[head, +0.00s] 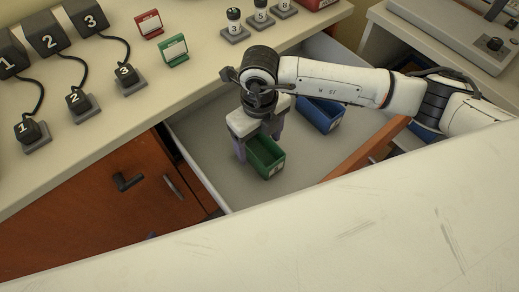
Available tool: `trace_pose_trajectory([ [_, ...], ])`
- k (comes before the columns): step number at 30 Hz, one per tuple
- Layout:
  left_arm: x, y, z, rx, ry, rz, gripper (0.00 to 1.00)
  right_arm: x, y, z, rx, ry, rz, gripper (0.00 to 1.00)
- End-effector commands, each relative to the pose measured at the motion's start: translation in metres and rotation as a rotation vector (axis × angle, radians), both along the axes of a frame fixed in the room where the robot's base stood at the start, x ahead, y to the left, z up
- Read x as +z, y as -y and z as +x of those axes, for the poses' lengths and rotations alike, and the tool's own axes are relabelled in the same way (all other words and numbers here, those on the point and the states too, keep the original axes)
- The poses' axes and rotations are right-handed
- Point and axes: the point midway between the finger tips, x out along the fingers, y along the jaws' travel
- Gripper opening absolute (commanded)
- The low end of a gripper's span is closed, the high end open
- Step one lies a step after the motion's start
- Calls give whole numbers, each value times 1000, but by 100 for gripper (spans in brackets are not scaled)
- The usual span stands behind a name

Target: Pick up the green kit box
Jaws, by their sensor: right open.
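The green kit box (269,159) is an open-topped bin inside the pulled-out drawer (208,145). My right gripper (257,146) points down over it, with one finger at the box's left side and the other near its back right. The gripper is open. Its body hides part of the box's back rim, and I cannot tell whether the fingers touch the walls. My left gripper is not in view.
A blue bin (321,116) stands in the drawer behind and right of the green box. Numbered black devices, a red sign (148,24) and a green sign (173,50) stand on the counter (112,108) above. The drawer floor around the green box is clear.

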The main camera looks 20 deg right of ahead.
Motion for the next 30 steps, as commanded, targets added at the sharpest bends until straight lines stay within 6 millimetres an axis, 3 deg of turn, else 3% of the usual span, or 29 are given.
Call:
trace_pose_trajectory([
  [9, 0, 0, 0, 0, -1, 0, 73, -44, 4, 7, 0, -3, -2, 73],
  [17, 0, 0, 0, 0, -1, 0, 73, -48, 4, 8, 0, -1, -1, 73],
  [19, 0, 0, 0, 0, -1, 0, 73, -48, 4, 8, 0, -1, -1, 67],
  [26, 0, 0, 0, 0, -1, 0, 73, -48, 4, 8, 0, -1, -1, 28],
  [30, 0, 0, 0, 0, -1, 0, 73, -47, 4, 8, -1, -1, -1, 27],
])
